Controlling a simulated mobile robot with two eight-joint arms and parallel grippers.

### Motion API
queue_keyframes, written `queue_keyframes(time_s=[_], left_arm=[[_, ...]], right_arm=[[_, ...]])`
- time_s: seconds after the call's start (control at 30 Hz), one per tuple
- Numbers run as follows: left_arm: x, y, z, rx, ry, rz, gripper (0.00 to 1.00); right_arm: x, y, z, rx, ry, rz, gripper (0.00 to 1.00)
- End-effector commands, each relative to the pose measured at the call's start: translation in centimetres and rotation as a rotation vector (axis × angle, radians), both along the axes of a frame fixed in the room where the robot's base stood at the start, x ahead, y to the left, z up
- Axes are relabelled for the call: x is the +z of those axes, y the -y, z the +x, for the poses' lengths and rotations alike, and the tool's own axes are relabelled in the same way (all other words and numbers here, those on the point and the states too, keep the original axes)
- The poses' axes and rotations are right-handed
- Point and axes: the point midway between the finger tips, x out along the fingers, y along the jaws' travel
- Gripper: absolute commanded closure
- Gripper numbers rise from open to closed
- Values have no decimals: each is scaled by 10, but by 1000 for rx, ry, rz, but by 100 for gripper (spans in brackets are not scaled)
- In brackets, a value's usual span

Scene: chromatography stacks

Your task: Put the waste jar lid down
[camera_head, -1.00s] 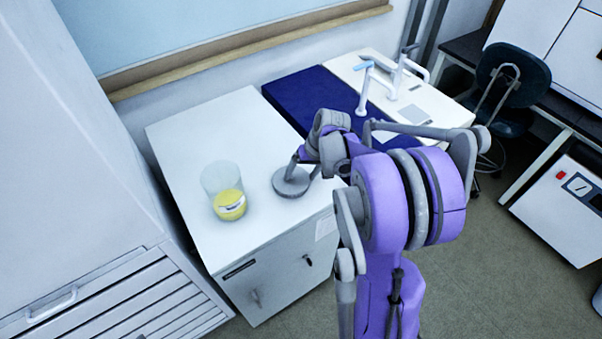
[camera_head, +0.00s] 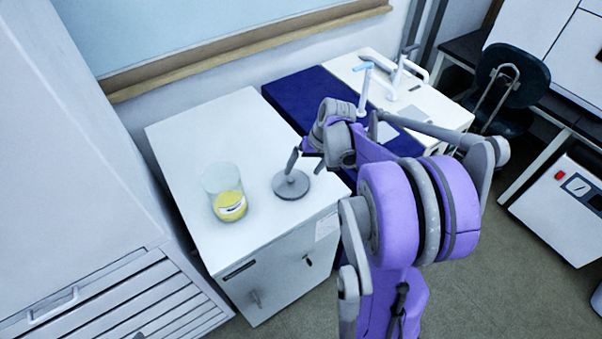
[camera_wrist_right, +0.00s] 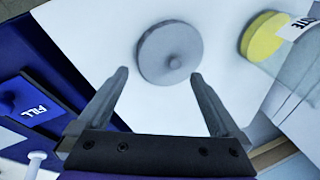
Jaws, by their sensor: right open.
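The waste jar lid (camera_head: 291,186) is a grey disc with a small knob, lying flat on the white cabinet top. It also shows in the right wrist view (camera_wrist_right: 160,50), beyond my fingertips and free of them. My right gripper (camera_head: 306,162) is above the lid's right side; in the right wrist view its fingers (camera_wrist_right: 160,75) are spread apart with nothing between them. The waste jar (camera_head: 222,188), clear glass with yellow contents and a white label, stands left of the lid without a cover. It shows partly at the right of the wrist view (camera_wrist_right: 294,50). My left gripper is not in view.
The white cabinet top (camera_head: 205,125) is clear around the jar and lid. A blue mat (camera_head: 290,95) adjoins it on the right, then a white sink counter with a tap (camera_head: 365,85). A tall white cabinet (camera_head: 70,130) stands at left.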

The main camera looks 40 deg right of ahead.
Motion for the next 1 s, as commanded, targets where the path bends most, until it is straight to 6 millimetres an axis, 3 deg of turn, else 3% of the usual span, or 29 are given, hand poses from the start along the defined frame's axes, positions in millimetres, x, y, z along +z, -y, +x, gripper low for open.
queue_keyframes(time_s=[0.1,0.3,0.47,0.57,0.67,0.77,0.9,1.0], left_arm=[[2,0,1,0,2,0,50],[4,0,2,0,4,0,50],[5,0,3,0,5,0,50],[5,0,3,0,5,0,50],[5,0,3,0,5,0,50],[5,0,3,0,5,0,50],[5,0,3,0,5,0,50],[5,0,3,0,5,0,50]], right_arm=[[28,6,-9,-3,0,0,0],[64,13,-18,-2,1,1,0],[79,16,-22,0,1,0,0],[83,6,-24,13,2,-12,0],[84,-26,-30,52,9,-53,0],[80,-74,-43,116,32,-123,0],[68,-137,-73,223,99,-231,0],[57,-169,-95,293,162,-291,0]])
